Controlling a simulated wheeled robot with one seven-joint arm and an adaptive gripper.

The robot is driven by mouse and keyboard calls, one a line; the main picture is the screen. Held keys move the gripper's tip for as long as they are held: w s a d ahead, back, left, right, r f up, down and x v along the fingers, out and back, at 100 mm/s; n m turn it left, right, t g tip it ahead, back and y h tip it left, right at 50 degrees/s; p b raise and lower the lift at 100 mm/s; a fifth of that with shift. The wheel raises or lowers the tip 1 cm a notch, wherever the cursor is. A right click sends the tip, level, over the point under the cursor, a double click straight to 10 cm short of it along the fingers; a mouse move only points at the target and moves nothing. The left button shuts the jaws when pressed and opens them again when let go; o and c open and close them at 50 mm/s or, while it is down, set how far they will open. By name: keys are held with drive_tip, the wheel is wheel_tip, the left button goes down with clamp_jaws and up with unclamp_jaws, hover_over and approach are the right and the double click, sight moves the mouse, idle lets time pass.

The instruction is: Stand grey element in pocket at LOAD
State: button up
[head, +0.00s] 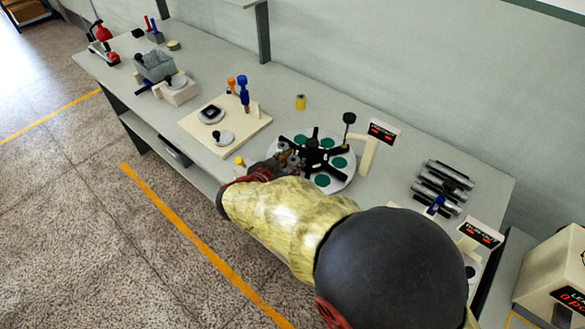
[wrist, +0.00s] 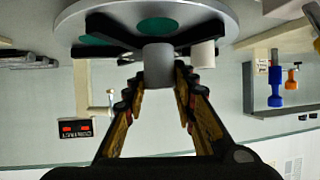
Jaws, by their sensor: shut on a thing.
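The grey element (wrist: 158,66) is a short grey cylinder, seen in the wrist view between the fingertips of my gripper (wrist: 159,84). My gripper is shut on it. The round dial (wrist: 235,15) with green pockets and black arms lies just beyond the element in that view. I cannot tell whether the element touches the dial. In the head view, my gripper (head: 287,160) is at the left side of the dial (head: 344,183), and my arm covers its near left part. The element is not clear there. I cannot read any sign surely as LOAD.
A white cylinder (wrist: 203,55) stands close beside the element in the wrist view. A black-knobbed post (head: 348,122) and a lit sign (head: 383,132) stand behind the dial. A cream board (head: 250,132) lies left; grey rollers (head: 440,187) lie right.

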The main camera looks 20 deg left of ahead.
wheel_tip(320, 180, down, 2)
drive_tip(key=shift+f+b, duration=0.1)
drive_tip(key=shift+b, duration=0.35)
drive_tip(key=o, duration=1.2)
drive_tip(key=shift+c, duration=0.2)
drive_tip(key=p+v, duration=0.5)
drive_tip(key=v, duration=0.7)
drive_tip(key=shift+r, duration=0.25)
